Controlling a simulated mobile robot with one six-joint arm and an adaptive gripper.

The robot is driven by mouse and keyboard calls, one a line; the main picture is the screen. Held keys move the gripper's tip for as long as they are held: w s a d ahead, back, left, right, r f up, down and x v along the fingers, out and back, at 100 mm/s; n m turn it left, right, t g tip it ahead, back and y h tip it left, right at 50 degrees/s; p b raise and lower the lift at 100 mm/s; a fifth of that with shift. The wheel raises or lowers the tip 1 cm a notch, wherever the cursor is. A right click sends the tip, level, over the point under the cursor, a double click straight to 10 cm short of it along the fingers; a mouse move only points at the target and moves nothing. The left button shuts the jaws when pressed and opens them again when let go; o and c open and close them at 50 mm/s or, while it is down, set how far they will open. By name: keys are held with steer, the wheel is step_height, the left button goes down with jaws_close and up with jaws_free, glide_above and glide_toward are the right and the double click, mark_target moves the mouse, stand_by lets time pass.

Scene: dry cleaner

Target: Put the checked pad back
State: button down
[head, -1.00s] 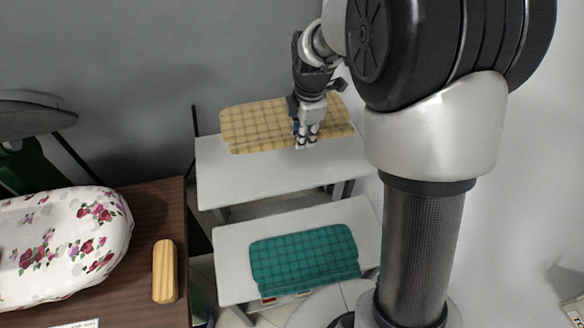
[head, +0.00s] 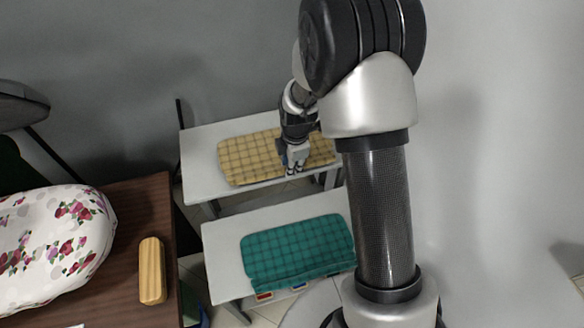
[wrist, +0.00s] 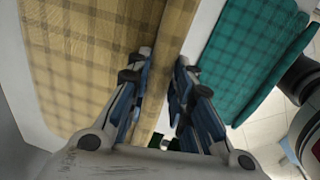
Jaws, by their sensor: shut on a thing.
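A yellow checked pad (head: 243,160) lies over the farther white table (head: 200,160), with its near edge by the table's front edge. My gripper (head: 294,171) is at the pad's near edge, toward its right part. In the wrist view my gripper (wrist: 161,72) is shut on the edge of the yellow pad (wrist: 90,60), which runs between the fingers. A green checked pad (head: 295,250) lies on the nearer white table (head: 222,262), apart from my gripper. It also shows in the wrist view (wrist: 245,50), right of the fingers.
A brown table (head: 150,205) at the left holds a flowered, padded board (head: 50,240) and a wooden block (head: 152,270). A gap separates the two white tables. Coloured items (head: 264,296) show below the nearer table's front edge. A bare wall stands at the right.

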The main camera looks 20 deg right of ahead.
steer(key=shift+f, duration=0.55)
steer(key=shift+f, duration=0.15)
steer(key=c, duration=1.4)
jaws_free()
steer(key=s+r+m+p, duration=0.15)
steer(key=s+r, duration=0.25)
steer(key=r, duration=0.4)
steer(key=s+a+r+m+t, duration=0.1)
steer(key=s+r+m, duration=0.25)
steer(key=r, duration=0.55)
steer(key=s+r+m+p, duration=0.15)
steer(key=s+r, duration=0.25)
steer(key=r, duration=0.4)
steer(key=s+r+m, duration=0.1)
steer(key=s+m, duration=0.3)
steer(key=s, duration=0.1)
steer(key=s+r+m+t, duration=0.1)
steer(key=s+r+m, duration=0.1)
steer(key=s+m, duration=0.2)
steer(key=s+a+r+m, duration=0.1)
steer(key=s+r+m, duration=0.1)
steer(key=s+m, duration=0.2)
steer(key=shift+s+a+r+t, duration=0.15)
steer(key=shift+s+t, duration=0.25)
steer(key=shift+s, duration=1.05)
